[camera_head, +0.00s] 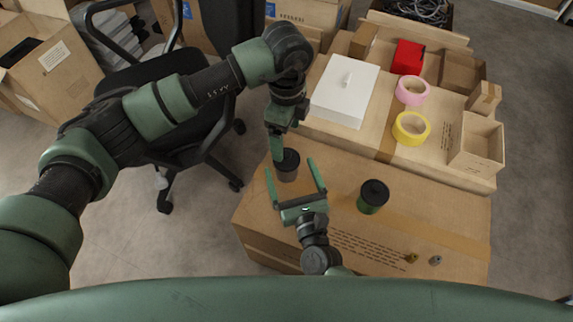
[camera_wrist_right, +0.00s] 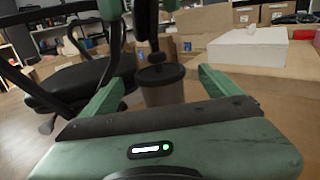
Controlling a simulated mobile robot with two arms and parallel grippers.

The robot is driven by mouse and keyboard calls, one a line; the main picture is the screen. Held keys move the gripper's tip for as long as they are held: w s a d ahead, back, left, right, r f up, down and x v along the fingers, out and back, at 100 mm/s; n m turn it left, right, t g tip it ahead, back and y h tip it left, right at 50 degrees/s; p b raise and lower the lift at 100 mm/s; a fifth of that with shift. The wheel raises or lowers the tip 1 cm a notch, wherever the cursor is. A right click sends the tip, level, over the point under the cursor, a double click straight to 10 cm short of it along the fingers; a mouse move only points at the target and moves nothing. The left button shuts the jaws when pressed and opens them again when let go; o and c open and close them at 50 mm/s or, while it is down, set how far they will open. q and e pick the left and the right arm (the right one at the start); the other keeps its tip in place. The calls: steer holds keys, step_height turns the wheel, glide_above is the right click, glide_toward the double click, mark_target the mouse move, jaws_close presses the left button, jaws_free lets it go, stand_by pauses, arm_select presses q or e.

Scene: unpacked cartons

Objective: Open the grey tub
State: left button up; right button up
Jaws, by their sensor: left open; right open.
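The grey tub (camera_head: 287,174) stands upright on the near carton, with its dark lid (camera_head: 288,157) on. In the right wrist view the tub (camera_wrist_right: 163,92) appears between my right fingers, a little beyond them. My left gripper (camera_head: 278,154) points down at the lid from above; its fingers are seen edge-on and partly hide the lid. It also shows in the right wrist view (camera_wrist_right: 149,45). My right gripper (camera_head: 291,167) is open, low at the tub's near side, its fingers spread to either side. Whether any finger touches the tub is unclear.
A green tub (camera_head: 372,197) with a black lid stands to the right on the same carton (camera_head: 430,215). Two small pieces lie near its front edge. Behind are a white box (camera_head: 342,92), pink tape (camera_head: 412,91) and yellow tape (camera_head: 411,129). An office chair (camera_head: 190,95) stands left.

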mark_target(291, 160)
steer(key=shift+x, duration=1.25)
